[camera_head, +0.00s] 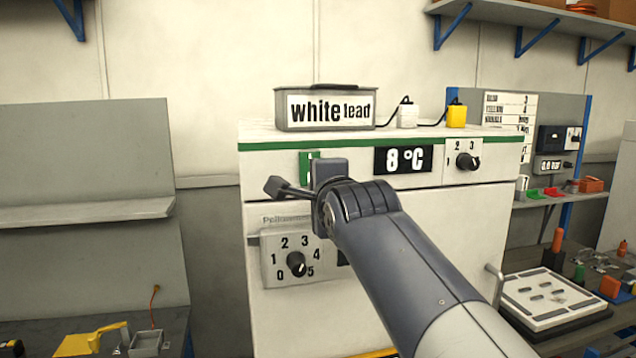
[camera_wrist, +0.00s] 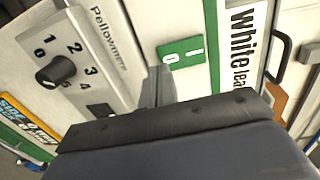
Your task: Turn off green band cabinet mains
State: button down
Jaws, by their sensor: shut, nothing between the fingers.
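The white cabinet (camera_head: 400,195) has a green band (camera_head: 440,140) along its top edge. A green switch plate (camera_head: 305,162) sits on its upper front at the left, partly hidden behind my gripper. In the wrist view the plate (camera_wrist: 182,53) shows a white "I" and "0"; which way the switch is set cannot be told. My gripper (camera_head: 276,187) is shut and empty, in front of the cabinet just below and left of the plate in the head view. Its fingers (camera_wrist: 157,86) also show beside the plate in the wrist view; contact cannot be told.
An "8 °C" display (camera_head: 403,159) and a 1-2-3 knob (camera_head: 466,160) are right of the plate. A 0-to-5 dial (camera_head: 296,264) is below. A "white lead" box (camera_head: 325,108) and a yellow plug (camera_head: 456,115) stand on top. A grey shelf (camera_head: 85,210) is at left.

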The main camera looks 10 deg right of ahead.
jog(key=shift+w+f+p, duration=0.15)
jog(key=shift+w+p, duration=0.3)
jog(key=shift+w, duration=1)
jog(key=shift+f, duration=0.1)
jog(key=b, duration=0.2)
jog(key=shift+w+t+b, duration=0.25)
jog(key=shift+t+b, duration=0.05)
jog(key=shift+b, duration=0.1)
jog(key=shift+f, duration=0.15)
